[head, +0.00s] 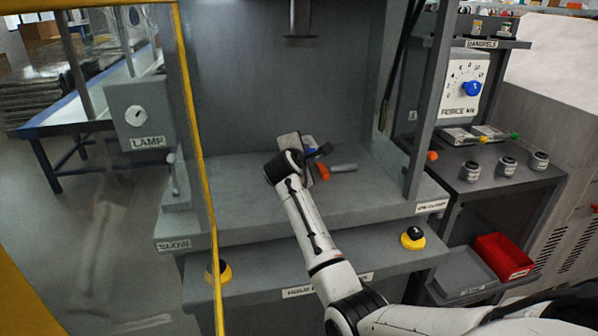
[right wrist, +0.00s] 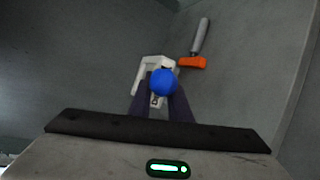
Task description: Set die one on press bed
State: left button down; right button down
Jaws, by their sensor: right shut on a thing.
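My right gripper (head: 308,160) reaches over the grey press bed (head: 245,203) near its middle. In the right wrist view (right wrist: 158,106) its dark fingers are shut on a piece with a round blue knob (right wrist: 163,82). A pale metal bracket-shaped part (right wrist: 140,75) shows just beyond the knob, at or close above the bed. I see no number on it, so I cannot tell if it is die one. In the head view my wrist hides most of this piece. My left gripper is not in view.
An orange block with a grey cylindrical handle (head: 343,168) lies on the bed just right of my gripper. The press ram (head: 300,42) hangs above. A side table (head: 487,180) at right carries flat pieces with coloured knobs and small cylinders. A red bin (head: 502,257) sits lower.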

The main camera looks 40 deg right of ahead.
jog(key=shift+w+d+r+t, duration=0.1)
jog(key=shift+r+t, duration=0.1)
jog(key=shift+r, duration=0.35)
jog(key=shift+w+d+r+t, duration=0.1)
jog(key=shift+r+t, duration=0.1)
jog(key=shift+r, duration=0.35)
jog(key=shift+w+a+r+n+t+y, duration=0.15)
jog(key=shift+r+n+t+y, duration=0.15)
jog(key=shift+n+y, duration=0.2)
jog(key=shift+w+a+r+n+t+y, duration=0.1)
jog(key=shift+w+r+n+t+y, duration=0.1)
jog(key=shift+n+t+y, duration=0.25)
jog(key=a+f+n+t+y, duration=0.1)
jog(key=a+n+t+y, duration=0.3)
jog(key=a+n+y, duration=0.45)
jog(key=shift+m+g+h, duration=0.25)
jog(key=shift+m+h, duration=0.35)
jog(key=shift+m, duration=0.2)
jog(key=f, duration=0.2)
jog(key=a+f, duration=0.1)
jog(key=f, duration=0.1)
jog(key=a+f, duration=0.1)
jog(key=f, duration=0.1)
jog(key=shift+s+a+b, duration=0.15)
jog(key=shift+a+b, duration=0.05)
jog(key=shift+b, duration=0.1)
jog(key=shift+f, duration=2.1)
jog(key=shift+f, duration=0.15)
